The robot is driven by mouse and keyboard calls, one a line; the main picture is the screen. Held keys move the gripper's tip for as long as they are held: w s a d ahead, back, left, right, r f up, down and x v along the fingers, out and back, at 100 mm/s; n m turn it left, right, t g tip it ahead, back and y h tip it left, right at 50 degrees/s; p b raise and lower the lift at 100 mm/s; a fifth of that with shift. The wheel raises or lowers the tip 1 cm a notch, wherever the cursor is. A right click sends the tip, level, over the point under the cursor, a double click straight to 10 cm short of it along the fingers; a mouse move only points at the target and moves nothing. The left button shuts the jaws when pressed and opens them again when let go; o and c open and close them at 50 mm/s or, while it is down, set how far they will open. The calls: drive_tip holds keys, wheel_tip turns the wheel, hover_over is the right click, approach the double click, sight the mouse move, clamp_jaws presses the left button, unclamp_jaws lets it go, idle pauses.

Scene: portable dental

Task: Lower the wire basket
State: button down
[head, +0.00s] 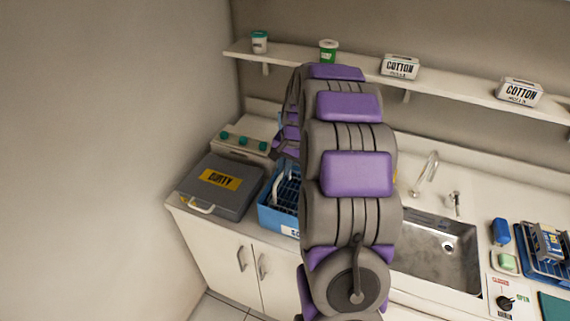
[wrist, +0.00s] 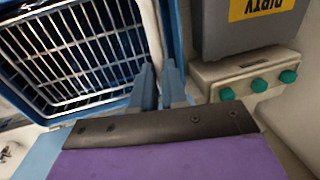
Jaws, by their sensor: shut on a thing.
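The wire basket (wrist: 75,55) shows in the wrist view as a pale wire grid framed by the blue walls of a tub. In the head view part of the basket (head: 288,190) shows at the blue tub (head: 272,215), left of my arm. My gripper (wrist: 160,75) has its blue-grey fingers close together at the basket's right side, shut on its pale upright bar. My arm hides the gripper and the tub's right part in the head view. I cannot tell how far the basket is from the tub's floor.
A grey box marked DIRTY (head: 218,183) stands left of the tub. A pale unit with teal knobs (head: 245,138) is behind it. A steel sink (head: 435,255) is to the right. A shelf (head: 450,88) with cotton boxes runs above.

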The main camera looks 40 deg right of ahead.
sight(284, 188)
wheel_tip(284, 188, down, 7)
drive_tip(key=shift+f+p, duration=0.15)
drive_tip(key=shift+p, duration=0.3)
drive_tip(key=c, duration=1.6)
unclamp_jaws()
drive_tip(key=shift+c, duration=0.2)
drive_tip(key=o, duration=0.3)
drive_tip(key=shift+w+d+f, duration=0.15)
drive_tip(key=shift+w, duration=0.05)
drive_tip(key=shift+o, duration=0.8)
drive_tip(key=shift+d, duration=0.1)
drive_tip(key=shift+s, duration=0.1)
drive_tip(key=shift+r, duration=0.35)
drive_tip(key=s+r+p, duration=0.1)
drive_tip(key=r, duration=0.4)
drive_tip(key=s+d+r, duration=0.1)
drive_tip(key=r, duration=0.5)
drive_tip(key=d+r+p, duration=0.1)
drive_tip(key=r, duration=0.4)
drive_tip(key=shift+s+r+p, duration=0.2)
drive_tip(key=shift+s+p, duration=0.1)
drive_tip(key=shift+s, duration=0.1)
